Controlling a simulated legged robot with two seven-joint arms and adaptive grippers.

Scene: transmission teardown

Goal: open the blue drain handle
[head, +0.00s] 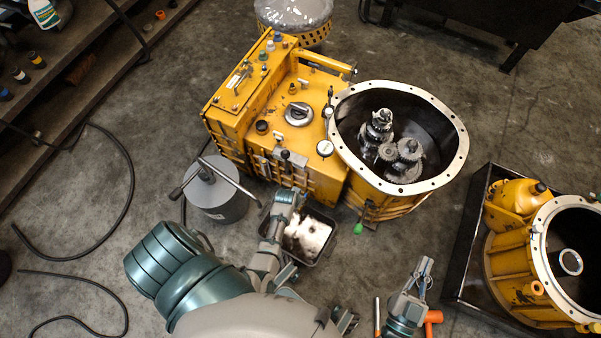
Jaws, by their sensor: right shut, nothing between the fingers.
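I make out no clearly blue drain handle. A small green-tipped handle (358,228) hangs low on the front of the yellow transmission housing (320,105), below its open round bell. My right gripper (425,266) is shut and empty over the floor at the lower right, apart from the housing and the green handle. My left arm comes in from the left, and its slim grey end, the left gripper (287,197), reaches up to the housing's lower front edge, over the dark drain pan (325,257). Whether it touches the housing or its fingers are open is unclear.
A grey canister (222,205) with a T-handle stands left of the pan. A second yellow housing (508,265) sits in a dark tray (466,240) at right. An orange-headed tool (433,317) lies beside my right gripper. Black hoses (130,190) lie at left. Floor between bell and tray is clear.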

